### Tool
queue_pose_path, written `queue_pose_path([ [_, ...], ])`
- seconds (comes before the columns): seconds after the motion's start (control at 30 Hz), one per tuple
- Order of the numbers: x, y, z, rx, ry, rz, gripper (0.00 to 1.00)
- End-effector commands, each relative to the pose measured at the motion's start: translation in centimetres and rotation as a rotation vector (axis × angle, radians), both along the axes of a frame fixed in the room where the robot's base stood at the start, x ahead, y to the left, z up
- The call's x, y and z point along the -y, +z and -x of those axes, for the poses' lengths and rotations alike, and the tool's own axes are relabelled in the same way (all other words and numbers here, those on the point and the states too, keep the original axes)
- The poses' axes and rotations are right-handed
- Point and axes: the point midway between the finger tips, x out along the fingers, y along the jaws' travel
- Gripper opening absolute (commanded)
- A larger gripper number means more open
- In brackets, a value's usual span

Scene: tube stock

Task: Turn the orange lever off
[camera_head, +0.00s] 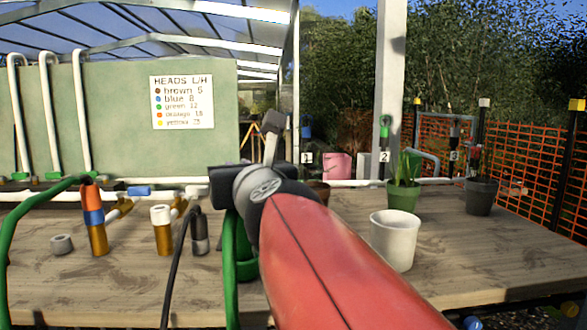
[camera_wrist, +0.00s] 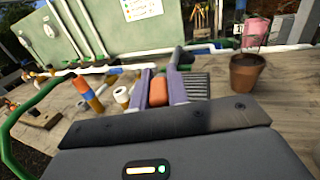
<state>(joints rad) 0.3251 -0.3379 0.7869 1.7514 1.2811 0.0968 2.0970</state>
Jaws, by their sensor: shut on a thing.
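My gripper (camera_wrist: 158,84) shows in the wrist view with its two purple-grey fingers closed around a short orange piece. This piece, the orange lever (camera_wrist: 158,91), sits between the fingers; its far end and its mount are hidden by them. In the head view my gripper (camera_head: 272,128) is partly hidden behind my red arm, above the bench near its back pipe. The lever cannot be made out there. I cannot tell how far the lever is turned.
On the wooden bench (camera_head: 335,265), an orange-and-blue-topped brass tube (camera_head: 95,225), a white-topped brass one (camera_head: 161,232) and a grey ring (camera_head: 62,244) stand left. A white pot (camera_head: 394,240) and potted plants stand right. A green hose (camera_head: 30,205) arches at left.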

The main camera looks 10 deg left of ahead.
Motion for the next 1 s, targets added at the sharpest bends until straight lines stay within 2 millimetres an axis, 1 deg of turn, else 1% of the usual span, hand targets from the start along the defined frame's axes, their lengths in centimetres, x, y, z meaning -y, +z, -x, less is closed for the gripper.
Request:
queue_pose_path([
  [0.1,0.0,0.1,0.0,0.001,0.000,-0.001,0.00],
  [0.13,0.0,0.1,0.0,0.001,0.000,-0.001,0.20],
  [0.27,0.0,0.0,0.0,0.001,0.000,-0.001,0.37],
  [0.53,0.0,0.0,0.0,0.000,0.001,0.000,0.38],
  [0.63,0.2,0.0,0.5,0.001,0.001,0.002,0.38],
  [0.77,1.1,0.0,2.2,0.003,0.001,0.002,0.38],
  [0.9,2.4,0.0,4.3,0.003,0.000,0.002,0.38],
  [1.0,3.2,0.0,5.5,0.003,0.000,0.002,0.38],
])
